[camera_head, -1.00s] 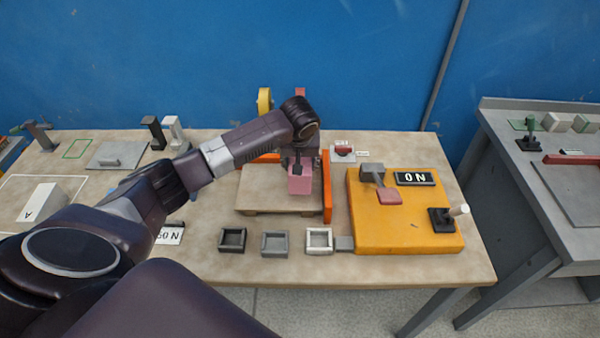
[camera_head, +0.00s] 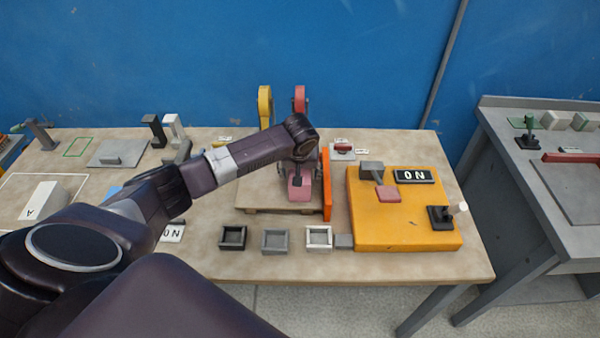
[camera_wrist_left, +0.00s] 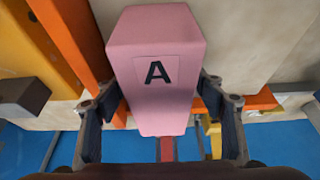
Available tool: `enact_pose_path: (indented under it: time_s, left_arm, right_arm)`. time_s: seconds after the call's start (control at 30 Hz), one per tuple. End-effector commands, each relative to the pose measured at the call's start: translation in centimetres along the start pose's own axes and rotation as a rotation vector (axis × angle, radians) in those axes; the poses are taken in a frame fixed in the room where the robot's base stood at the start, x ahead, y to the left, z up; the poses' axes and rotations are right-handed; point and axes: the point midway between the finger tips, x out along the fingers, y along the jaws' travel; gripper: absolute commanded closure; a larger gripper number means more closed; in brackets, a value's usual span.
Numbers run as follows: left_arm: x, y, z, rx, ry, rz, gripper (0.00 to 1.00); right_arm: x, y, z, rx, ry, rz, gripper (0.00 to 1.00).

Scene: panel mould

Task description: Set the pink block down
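The pink block (camera_head: 299,190), marked with a black A, is held over the right part of the pale wooden board (camera_head: 255,195), beside the orange rail (camera_head: 327,183). My left gripper (camera_head: 299,174) is above it. In the left wrist view the pink block (camera_wrist_left: 158,95) sits between the two fingertips of my left gripper (camera_wrist_left: 160,92), which appear to touch its sides. The block's underside is hidden, so I cannot tell whether it touches the board. My right gripper is not in view.
Black (camera_head: 232,238), grey (camera_head: 275,241) and white (camera_head: 319,237) square trays lie in front. Yellow (camera_head: 265,105) and red (camera_head: 300,98) uprights stand behind. The board's left part is clear.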

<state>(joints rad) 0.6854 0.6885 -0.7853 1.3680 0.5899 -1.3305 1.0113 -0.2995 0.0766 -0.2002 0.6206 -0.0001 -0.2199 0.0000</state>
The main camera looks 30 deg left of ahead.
Motion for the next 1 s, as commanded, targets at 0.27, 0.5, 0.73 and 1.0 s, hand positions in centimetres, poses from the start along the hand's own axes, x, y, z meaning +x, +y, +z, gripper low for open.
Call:
enact_pose_path:
  time_s: [0.27, 0.5, 0.73, 1.0]
  left_arm:
    - [-0.5, 0.0, -0.2, 0.0, 0.002, 0.001, 0.37]
    - [-3.9, 0.1, -0.2, 0.002, 0.004, 0.003, 0.37]
    - [-8.8, 0.1, -0.2, 0.001, 0.004, 0.003, 0.37]
    - [-11.9, 0.0, -0.1, -0.001, 0.0, 0.0, 0.37]
  right_arm:
    - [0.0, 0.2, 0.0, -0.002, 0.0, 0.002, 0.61]
    - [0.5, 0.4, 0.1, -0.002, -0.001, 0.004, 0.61]
    - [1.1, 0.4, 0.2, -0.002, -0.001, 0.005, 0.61]
    - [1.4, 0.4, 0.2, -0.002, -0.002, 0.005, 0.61]
